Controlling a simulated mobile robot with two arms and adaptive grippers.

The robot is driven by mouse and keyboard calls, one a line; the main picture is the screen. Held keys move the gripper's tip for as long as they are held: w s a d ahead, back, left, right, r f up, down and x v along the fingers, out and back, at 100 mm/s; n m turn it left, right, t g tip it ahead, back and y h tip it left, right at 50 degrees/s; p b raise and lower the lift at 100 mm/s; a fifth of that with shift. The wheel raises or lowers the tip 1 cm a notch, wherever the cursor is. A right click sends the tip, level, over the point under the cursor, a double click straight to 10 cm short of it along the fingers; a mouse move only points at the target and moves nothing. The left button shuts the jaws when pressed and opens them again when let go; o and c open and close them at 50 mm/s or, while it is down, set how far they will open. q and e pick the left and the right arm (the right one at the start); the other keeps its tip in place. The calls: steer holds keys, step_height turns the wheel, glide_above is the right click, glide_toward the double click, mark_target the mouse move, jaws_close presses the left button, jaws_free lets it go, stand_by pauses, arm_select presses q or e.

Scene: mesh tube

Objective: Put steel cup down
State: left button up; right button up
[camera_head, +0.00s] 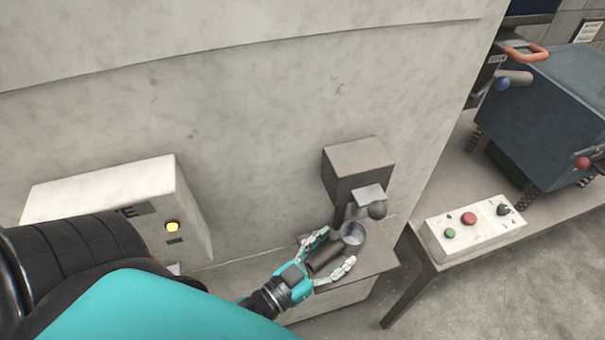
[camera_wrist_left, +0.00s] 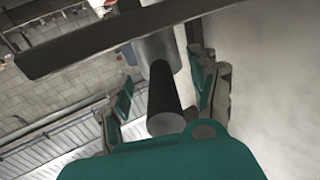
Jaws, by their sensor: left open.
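The steel cup (camera_head: 352,234) is a small grey metal cup with a round open top, on the small ledge under a grey wall box. A dark round handle (camera_head: 325,256) reaches from it toward my left gripper (camera_head: 333,254). The gripper's two fingers are spread, one on each side of the handle. In the left wrist view the handle (camera_wrist_left: 164,92) lies between the open fingers of my left gripper (camera_wrist_left: 165,98), with visible gaps. The cup (camera_wrist_left: 157,48) is beyond it, partly hidden by a dark bar. The cup's underside is hidden. My right gripper is not in view.
A grey box (camera_head: 358,170) with a metal piece and dark knob (camera_head: 377,210) juts from the wall just above the cup. The ledge (camera_head: 376,257) is narrow. A button panel (camera_head: 475,226) lies right.

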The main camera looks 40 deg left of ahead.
mark_target(311, 269)
arm_select(q)
steer(key=b+v, duration=0.2)
steer(key=v, duration=0.8)
steer(key=shift+d+f, duration=0.1)
steer(key=shift+s+a, duration=0.2)
steer(key=shift+s, duration=0.5)
step_height(311, 269, down, 29)
steer(key=s+a+g+y, duration=0.2)
steer(key=s+g+y, duration=0.1)
steer(key=g, duration=0.4)
steer(key=s+a+f+g+y, duration=0.1)
steer(key=s+f+g, duration=0.3)
steer(key=s+f, duration=0.3)
steer(key=s+a+f+g+y, duration=0.1)
steer(key=s+f+g, duration=0.4)
steer(key=f, duration=0.9)
steer(key=shift+s+a+n, duration=0.3)
steer(key=shift+s+a, duration=0.5)
steer(key=shift+s, duration=0.4)
steer(key=shift+r, duration=0.1)
